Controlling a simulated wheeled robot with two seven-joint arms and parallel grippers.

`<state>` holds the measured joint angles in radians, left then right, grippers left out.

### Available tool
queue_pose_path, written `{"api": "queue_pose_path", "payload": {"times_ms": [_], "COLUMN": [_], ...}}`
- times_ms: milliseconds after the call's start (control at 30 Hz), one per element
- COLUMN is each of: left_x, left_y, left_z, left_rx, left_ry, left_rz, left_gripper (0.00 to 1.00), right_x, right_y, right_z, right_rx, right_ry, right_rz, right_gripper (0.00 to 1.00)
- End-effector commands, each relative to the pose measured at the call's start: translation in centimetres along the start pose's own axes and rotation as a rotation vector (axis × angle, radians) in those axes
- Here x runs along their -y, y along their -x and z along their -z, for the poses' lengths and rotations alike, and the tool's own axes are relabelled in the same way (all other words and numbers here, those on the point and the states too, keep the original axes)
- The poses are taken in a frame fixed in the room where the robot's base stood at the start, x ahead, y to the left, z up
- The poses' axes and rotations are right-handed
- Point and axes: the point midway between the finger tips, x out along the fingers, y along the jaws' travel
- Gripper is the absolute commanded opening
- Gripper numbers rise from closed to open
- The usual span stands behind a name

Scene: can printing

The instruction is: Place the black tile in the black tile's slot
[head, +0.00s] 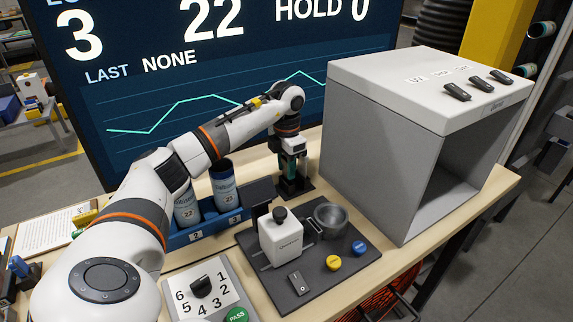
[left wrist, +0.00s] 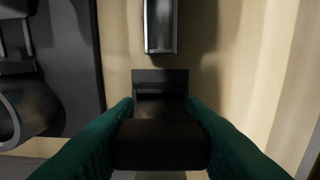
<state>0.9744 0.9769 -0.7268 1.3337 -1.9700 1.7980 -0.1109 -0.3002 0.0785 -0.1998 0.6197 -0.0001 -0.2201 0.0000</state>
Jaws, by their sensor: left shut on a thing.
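My left gripper (head: 292,172) points down at the back of the table, between the dark plate and the large grey box. In the left wrist view its green fingers (left wrist: 160,130) are shut on a black block-like thing, which looks like the black tile (left wrist: 160,145). A small dark stand (head: 296,188) is under the gripper in the head view; the fingers hide part of it. A black upright piece (left wrist: 160,80) shows just beyond the held thing. I cannot tell whether they touch, or which part is the slot. My right gripper is not in view.
A dark plate (head: 330,270) carries a white device (head: 281,238), a metal cup (head: 331,218) and yellow and blue buttons. A blue rack (head: 205,233) holds two cans left of the gripper. The open grey box (head: 375,150) stands close on the right. A large screen (head: 200,70) is behind.

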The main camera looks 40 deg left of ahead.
Motion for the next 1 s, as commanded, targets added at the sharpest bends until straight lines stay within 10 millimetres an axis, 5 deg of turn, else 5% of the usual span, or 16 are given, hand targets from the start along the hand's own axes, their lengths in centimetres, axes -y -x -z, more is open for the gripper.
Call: {"api": "queue_pose_path", "payload": {"times_ms": [133,533,1000], "left_x": [0.0,0.0,0.0], "left_y": [-0.1,0.8,10.0], "left_z": [0.0,0.0,0.1], "left_rx": [0.001,-0.002,-0.003], "left_ry": [0.001,0.0,0.0], "left_rz": [0.0,0.001,0.001], "left_gripper": [0.57,0.58,0.58], "right_x": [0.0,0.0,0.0], "right_y": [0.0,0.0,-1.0], "right_z": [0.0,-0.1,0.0], "right_rx": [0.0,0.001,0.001], "right_ry": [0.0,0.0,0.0], "right_rz": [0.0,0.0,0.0], "right_gripper": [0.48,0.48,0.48]}}
